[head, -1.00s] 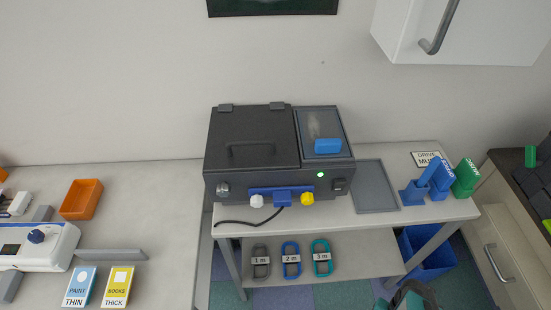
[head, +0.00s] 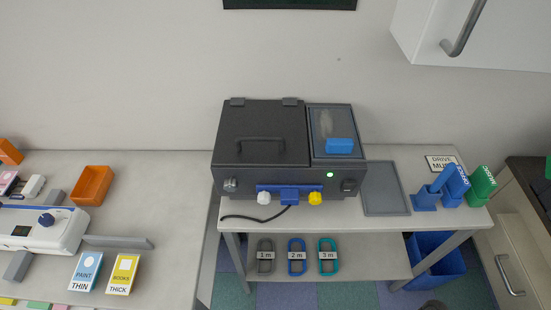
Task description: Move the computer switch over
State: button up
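A dark grey machine (head: 262,135) with a handled lid stands on the middle table. On its front is a blue strip (head: 270,188) with a white knob (head: 264,198) at left, a blue block (head: 290,196) with a black cable at centre, and a yellow knob (head: 315,198) at right. A black switch (head: 349,185) is at the right of the front, below and right of a lit green lamp (head: 330,174). I cannot tell which part is the computer switch.
A grey tray (head: 385,190) lies right of the machine, then blue and green holders (head: 482,186). Several coiled cables (head: 297,256) lie on the lower shelf beside a blue bin (head: 434,258). The left counter bears an orange tray (head: 92,186) and a white device (head: 50,230).

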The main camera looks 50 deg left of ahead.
aim_at(348, 185)
jog(key=z, duration=0.1)
jog(key=k, duration=2.1)
jog(key=u, duration=1.05)
jog(key=i, duration=1)
jog(key=u, duration=0.1)
